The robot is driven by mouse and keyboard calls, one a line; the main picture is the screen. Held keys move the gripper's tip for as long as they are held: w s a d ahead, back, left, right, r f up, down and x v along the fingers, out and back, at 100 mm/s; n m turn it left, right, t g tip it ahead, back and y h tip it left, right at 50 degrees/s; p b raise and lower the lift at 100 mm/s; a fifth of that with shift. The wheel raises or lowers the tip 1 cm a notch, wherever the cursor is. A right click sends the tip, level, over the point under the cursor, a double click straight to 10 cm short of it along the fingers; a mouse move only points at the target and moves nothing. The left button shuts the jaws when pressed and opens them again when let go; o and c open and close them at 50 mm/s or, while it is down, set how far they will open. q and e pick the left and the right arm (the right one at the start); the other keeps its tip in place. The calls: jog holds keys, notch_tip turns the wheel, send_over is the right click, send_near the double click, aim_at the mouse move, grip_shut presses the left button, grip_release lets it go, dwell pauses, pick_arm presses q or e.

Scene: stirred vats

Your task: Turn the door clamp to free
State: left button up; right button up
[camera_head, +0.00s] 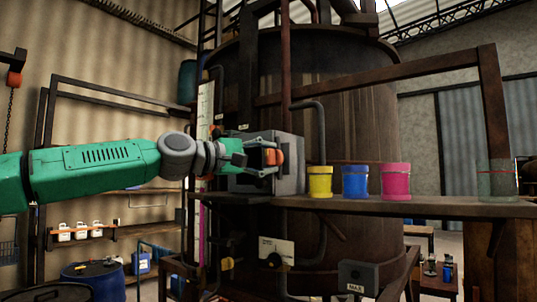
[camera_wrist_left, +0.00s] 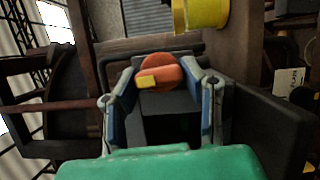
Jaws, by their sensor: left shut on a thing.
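The door clamp (camera_head: 274,157) is an orange-red round knob on the front of a grey box (camera_head: 291,165) fixed at the big vat. In the left wrist view the clamp (camera_wrist_left: 162,71) shows a yellow mark (camera_wrist_left: 147,82) on its lower left side. My left gripper (camera_head: 266,157) comes in from the left and is shut on the clamp. In the wrist view its two fingers (camera_wrist_left: 160,76) stand on either side of the knob. Part of the knob is hidden by the fingers in the head view. My right gripper is in neither view.
A shelf (camera_head: 440,208) right of the box carries a yellow pot (camera_head: 320,182), a blue pot (camera_head: 355,182), a pink pot (camera_head: 396,181) and a greenish clear jar (camera_head: 496,182). The large brown vat (camera_head: 350,110) stands behind. A dark pipe (camera_head: 320,130) runs close beside the box.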

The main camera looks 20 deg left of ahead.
pick_arm(q)
jog(key=shift+f+m, duration=0.15)
jog(key=shift+m, duration=0.25)
jog(key=shift+f+g, duration=0.15)
jog(key=shift+g, duration=0.15)
jog(key=o, duration=1.1)
jog(key=shift+o, duration=0.2)
jog(key=shift+a, duration=0.1)
jog(key=shift+s+a+r, duration=0.2)
jog(key=shift+s+a, duration=0.05)
jog(key=v, duration=1.1)
jog(key=shift+f, duration=0.2)
